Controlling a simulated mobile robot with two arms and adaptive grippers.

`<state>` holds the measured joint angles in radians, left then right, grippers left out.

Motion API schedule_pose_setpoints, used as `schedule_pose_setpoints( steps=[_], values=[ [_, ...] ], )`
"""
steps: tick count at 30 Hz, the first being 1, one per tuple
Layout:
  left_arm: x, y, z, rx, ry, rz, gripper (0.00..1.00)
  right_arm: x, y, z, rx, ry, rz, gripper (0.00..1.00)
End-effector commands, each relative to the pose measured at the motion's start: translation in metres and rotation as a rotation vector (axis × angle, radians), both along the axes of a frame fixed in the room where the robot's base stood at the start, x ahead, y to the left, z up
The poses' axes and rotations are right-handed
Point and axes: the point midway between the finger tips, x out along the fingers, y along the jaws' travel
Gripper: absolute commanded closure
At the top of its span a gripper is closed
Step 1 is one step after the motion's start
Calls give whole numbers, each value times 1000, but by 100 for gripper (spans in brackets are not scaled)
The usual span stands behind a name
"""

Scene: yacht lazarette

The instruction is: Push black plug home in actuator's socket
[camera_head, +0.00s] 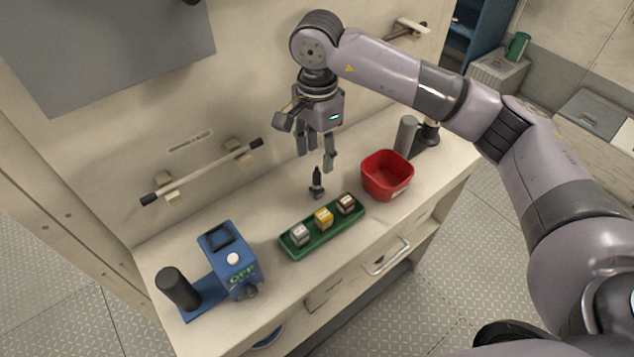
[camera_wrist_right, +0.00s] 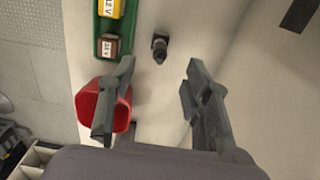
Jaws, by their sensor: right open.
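The black plug (camera_head: 317,181) stands on the bench top behind the green tray; in the right wrist view the plug (camera_wrist_right: 160,48) shows just beyond the gap between my fingers. My right gripper (camera_head: 316,157) is open and empty, pointing down above the plug; its fingers (camera_wrist_right: 160,80) are spread wide and do not touch it. I cannot tell for sure which thing is the actuator, and I make out no socket. A blue device (camera_head: 231,259) marked OFF, with a black cylinder (camera_head: 178,289) on its base, stands at the bench's left end. My left gripper is out of view.
A green tray (camera_head: 287,246) holds a grey, a yellow and a brown block. A red bin (camera_head: 386,176) stands to the right of the plug, with a grey cylinder (camera_head: 406,135) behind it. A wall bar (camera_head: 205,172) with black ends runs along the back. Bare bench lies left of the plug.

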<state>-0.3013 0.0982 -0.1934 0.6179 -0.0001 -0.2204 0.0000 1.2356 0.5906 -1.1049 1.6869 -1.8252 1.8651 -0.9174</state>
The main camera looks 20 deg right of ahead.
Motion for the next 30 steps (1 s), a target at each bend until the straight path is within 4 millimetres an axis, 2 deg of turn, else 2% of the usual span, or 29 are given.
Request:
schedule_pose_setpoints(
  steps=[3, 6, 10, 13, 18, 22, 30],
  values=[
    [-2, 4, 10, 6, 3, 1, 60, -1, -1, -23, -1, 6, -2, 55],
    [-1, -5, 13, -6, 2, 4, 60, -1, -1, -38, 0, 4, -2, 55],
    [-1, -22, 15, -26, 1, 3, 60, 0, -1, -49, -1, 2, -1, 55],
    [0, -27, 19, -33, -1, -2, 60, -1, 1, -54, 0, 2, 0, 55],
    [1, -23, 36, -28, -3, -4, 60, -3, 6, -76, -1, 6, -1, 55],
    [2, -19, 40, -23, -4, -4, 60, -2, 5, -95, -1, 2, -2, 55],
    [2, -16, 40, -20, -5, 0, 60, -2, 6, -103, 0, -1, 0, 55]
  ],
)
